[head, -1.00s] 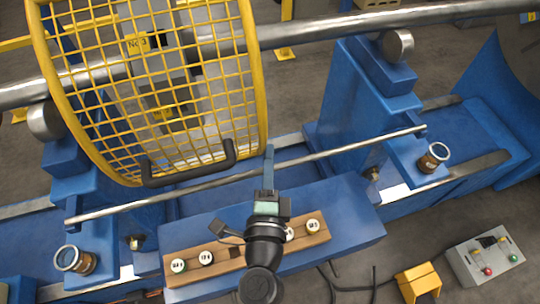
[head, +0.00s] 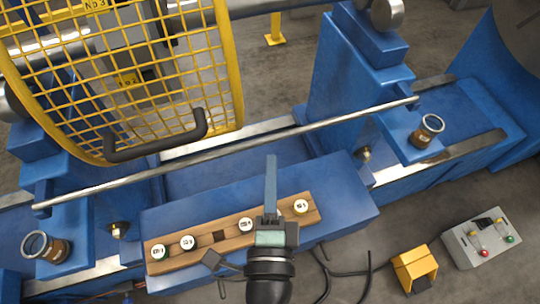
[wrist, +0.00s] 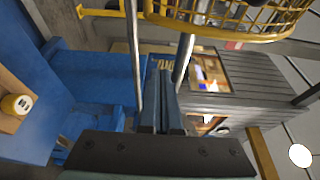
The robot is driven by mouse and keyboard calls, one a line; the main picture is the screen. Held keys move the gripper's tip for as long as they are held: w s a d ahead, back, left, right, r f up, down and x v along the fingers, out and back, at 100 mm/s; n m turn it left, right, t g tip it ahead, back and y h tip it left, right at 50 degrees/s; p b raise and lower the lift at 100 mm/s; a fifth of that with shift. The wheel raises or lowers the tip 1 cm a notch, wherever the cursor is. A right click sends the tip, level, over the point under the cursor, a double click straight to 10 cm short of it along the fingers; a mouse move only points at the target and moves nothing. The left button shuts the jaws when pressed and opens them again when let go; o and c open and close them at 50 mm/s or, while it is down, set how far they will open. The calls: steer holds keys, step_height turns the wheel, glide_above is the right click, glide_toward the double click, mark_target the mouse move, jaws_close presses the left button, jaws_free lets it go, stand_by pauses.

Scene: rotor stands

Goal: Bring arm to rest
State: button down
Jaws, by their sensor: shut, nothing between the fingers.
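My gripper (head: 271,160) shows in the head view over the wooden rack on the blue bench, pointing up the picture toward the long rod. Its fingers are together with nothing between them. The wrist view shows the same shut fingers (wrist: 160,100) at its middle. My arm comes in from the bottom of the head view and hides part of the rack. No contact between the fingers and anything shows; how high they are above the bench I cannot tell.
The wooden rack (head: 205,247) holds several white-topped pieces. A thin rod (head: 270,146) spans the blue stands. A yellow mesh guard (head: 130,90) with a dark handle stands upper left. A control box (head: 483,240) lies right.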

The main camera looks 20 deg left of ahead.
steer(key=w+r+n+t+y, duration=0.1)
steer(key=w+r+n, duration=0.25)
steer(key=r, duration=0.45)
steer(key=w+r+n+t, duration=0.2)
steer(key=r+n, duration=0.2)
steer(key=r, duration=0.4)
steer(key=w+r+n+t+y, duration=0.15)
steer(key=r+n, duration=0.25)
steer(key=r, duration=0.4)
steer(key=s+d+r+n+t+h, duration=0.1)
steer(key=s+d+r+t+h, duration=0.1)
steer(key=r, duration=0.9)
steer(key=s+d+r+n+t+h, duration=0.2)
steer(key=d+r+h, duration=0.3)
steer(key=r, duration=0.6)
steer(key=shift+s+d+r+t+h, duration=0.2)
steer(key=shift+t+h, duration=0.15)
steer(key=shift+t, duration=0.5)
